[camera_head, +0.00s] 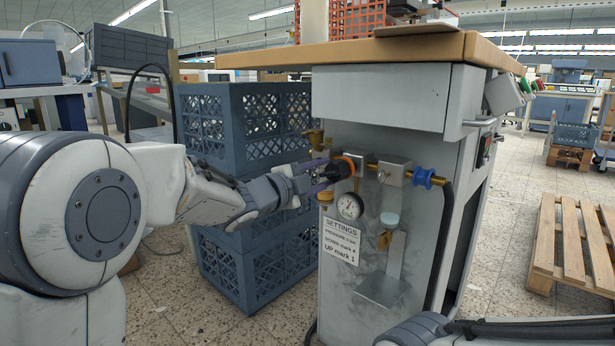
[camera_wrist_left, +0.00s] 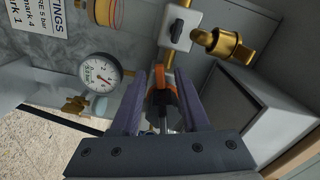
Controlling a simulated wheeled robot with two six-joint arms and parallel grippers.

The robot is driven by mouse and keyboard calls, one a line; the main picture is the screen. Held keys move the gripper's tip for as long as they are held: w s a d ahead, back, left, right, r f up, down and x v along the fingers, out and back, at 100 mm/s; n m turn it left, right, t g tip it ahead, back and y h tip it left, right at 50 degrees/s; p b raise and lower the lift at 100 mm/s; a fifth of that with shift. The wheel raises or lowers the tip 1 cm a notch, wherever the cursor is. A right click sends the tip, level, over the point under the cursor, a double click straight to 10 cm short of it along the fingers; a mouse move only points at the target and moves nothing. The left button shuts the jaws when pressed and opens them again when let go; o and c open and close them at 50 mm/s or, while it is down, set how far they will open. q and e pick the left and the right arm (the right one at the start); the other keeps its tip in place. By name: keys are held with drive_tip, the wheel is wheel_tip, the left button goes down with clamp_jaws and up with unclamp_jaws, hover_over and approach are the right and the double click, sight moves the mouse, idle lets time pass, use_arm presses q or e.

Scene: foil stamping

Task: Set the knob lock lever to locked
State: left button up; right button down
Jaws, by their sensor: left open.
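A black knob (camera_head: 336,170) with an orange ring (camera_head: 347,165) sits on the brass line on the front of the grey machine cabinet. My left gripper (camera_head: 322,171) is open, with its fingers around the knob from the left. In the left wrist view the orange ring (camera_wrist_left: 165,91) and dark knob lie between the two purple-grey fingers of the left gripper (camera_wrist_left: 172,80). A grey block with a black lever (camera_wrist_left: 177,29) stands beyond them. I cannot tell which part is the lock lever or its setting. My right gripper is out of view.
A round gauge (camera_head: 349,206) and a settings label (camera_head: 342,241) are below the knob. A blue fitting (camera_head: 424,177) and black hose are to the right. The wooden worktop (camera_head: 400,50) overhangs above. Stacked blue crates (camera_head: 216,268) stand close behind my left arm.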

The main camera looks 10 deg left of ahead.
use_arm(q)
drive_tip(key=p+v, duration=0.2)
drive_tip(key=v, duration=0.6)
drive_tip(key=shift+s, duration=0.15)
